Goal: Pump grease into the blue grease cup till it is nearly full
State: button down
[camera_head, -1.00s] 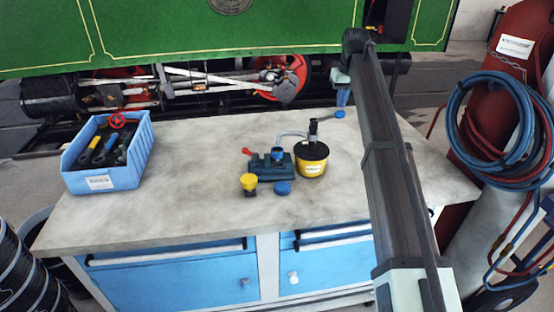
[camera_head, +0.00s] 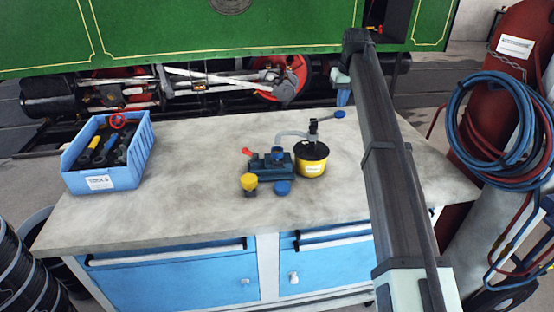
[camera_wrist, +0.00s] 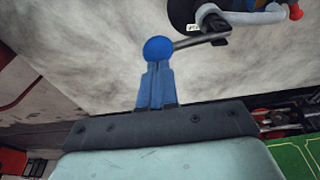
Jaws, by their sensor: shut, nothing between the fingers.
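The blue grease cup (camera_head: 277,152) sits upright on a dark teal block (camera_head: 268,164) in the middle of the bench; its fill level is too small to see. The pump's lever (camera_wrist: 201,40) ends in a blue ball knob (camera_head: 338,114). My gripper (camera_head: 342,98) is shut and empty, its blue fingers just above the knob. In the wrist view the fingertips (camera_wrist: 157,70) meet the knob (camera_wrist: 158,49); whether they touch I cannot tell.
A blue tool bin (camera_head: 100,181) is at left. The bench top (camera_head: 180,190) is clear between. Gas bottles with hoses stand at right.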

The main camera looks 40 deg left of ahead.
aim_at(341, 112)
jog(key=shift+f, duration=3.2)
jog(key=shift+r, duration=3.2)
jog(key=shift+w+d, duration=0.1)
